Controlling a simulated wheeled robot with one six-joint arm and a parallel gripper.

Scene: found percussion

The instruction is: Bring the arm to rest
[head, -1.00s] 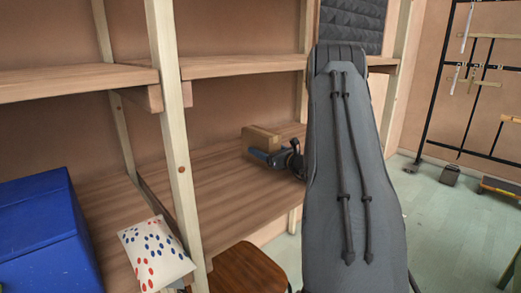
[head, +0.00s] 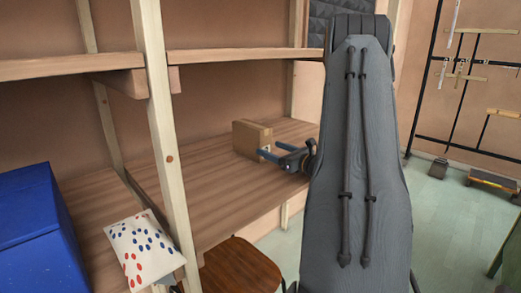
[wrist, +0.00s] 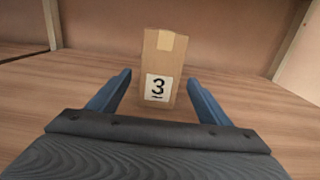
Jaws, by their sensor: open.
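My gripper (head: 268,150) is over the middle shelf board (head: 215,195), with its blue fingers spread and nothing between them. In the wrist view my gripper (wrist: 158,92) points at a brown cardboard box (wrist: 165,55) marked with a black 3 on a white label. The box stands upright on the shelf just beyond the fingertips; I cannot tell whether a finger touches it. In the head view the box (head: 250,137) is at the back left of the gripper. My grey arm hides the right end of the shelf.
A blue box (head: 40,235) and a white cushion with red and blue dots (head: 145,250) sit at the left. A wooden upright (head: 165,130) and an upper shelf (head: 250,56) frame the bay. A brown stool (head: 238,268) stands below.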

